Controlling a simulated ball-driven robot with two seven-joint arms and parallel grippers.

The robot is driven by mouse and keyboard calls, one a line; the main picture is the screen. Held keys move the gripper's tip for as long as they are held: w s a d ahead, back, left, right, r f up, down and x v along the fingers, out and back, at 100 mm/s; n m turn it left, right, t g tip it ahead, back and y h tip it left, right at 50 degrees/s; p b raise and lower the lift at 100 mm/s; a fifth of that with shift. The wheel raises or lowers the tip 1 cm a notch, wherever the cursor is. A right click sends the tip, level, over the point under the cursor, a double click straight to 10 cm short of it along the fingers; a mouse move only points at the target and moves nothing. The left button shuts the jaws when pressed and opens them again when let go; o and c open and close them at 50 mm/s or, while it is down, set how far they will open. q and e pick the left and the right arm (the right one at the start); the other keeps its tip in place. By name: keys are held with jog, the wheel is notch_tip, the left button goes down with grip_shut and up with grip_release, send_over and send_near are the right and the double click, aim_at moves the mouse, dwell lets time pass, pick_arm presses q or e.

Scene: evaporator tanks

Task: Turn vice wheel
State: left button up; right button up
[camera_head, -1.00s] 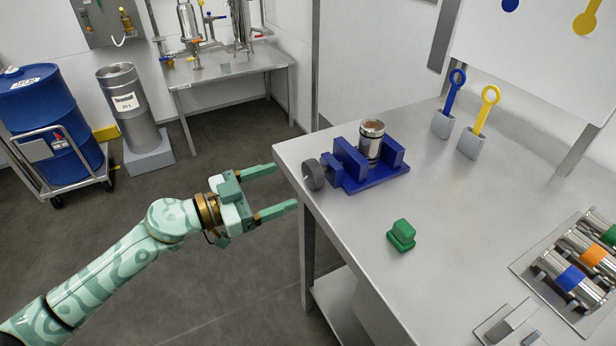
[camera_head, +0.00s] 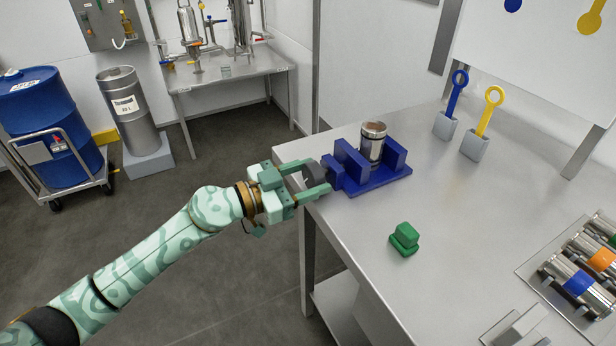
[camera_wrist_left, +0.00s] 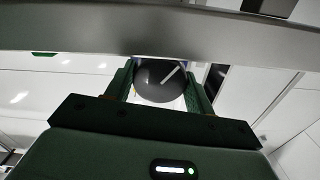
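The blue vice (camera_head: 372,182) stands near the left corner of the steel table, with a metal cylinder (camera_head: 373,146) upright between its jaws. Its dark grey wheel (camera_head: 311,176) faces left at the table edge. My left gripper (camera_head: 321,174) reaches in from the left, with one finger on each side of the wheel, and looks shut on it. In the left wrist view the round wheel (camera_wrist_left: 158,82), with a pale line on its face, fills the gap between the fingers. Exact contact is hard to see. My right gripper is not in view.
A green block (camera_head: 404,239) lies on the table in front of the vice. Blue (camera_head: 453,100) and yellow (camera_head: 487,118) ring-ended tools stand in grey holders behind. A rack of cylinders (camera_head: 575,275) is at right.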

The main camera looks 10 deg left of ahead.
pick_arm(q)
jog(key=shift+r+m+p, duration=0.2)
jog(key=shift+m+p, duration=0.5)
jog(key=shift+p, duration=0.05)
jog(key=shift+f+m+p, duration=0.15)
jog(key=shift+m+p, duration=0.15)
jog(key=shift+m, duration=0.4)
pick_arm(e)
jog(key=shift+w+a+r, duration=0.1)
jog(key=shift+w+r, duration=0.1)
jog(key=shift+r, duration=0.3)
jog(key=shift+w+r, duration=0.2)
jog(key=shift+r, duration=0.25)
pick_arm(q)
jog(key=o, duration=1)
jog(key=shift+a, duration=0.1)
jog(key=p+v, duration=0.2)
jog(key=v, duration=1.4)
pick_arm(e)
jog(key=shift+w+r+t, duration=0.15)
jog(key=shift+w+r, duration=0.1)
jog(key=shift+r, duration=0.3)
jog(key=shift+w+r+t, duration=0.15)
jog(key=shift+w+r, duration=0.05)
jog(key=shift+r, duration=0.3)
pick_arm(q)
jog(key=shift+s+a, duration=0.1)
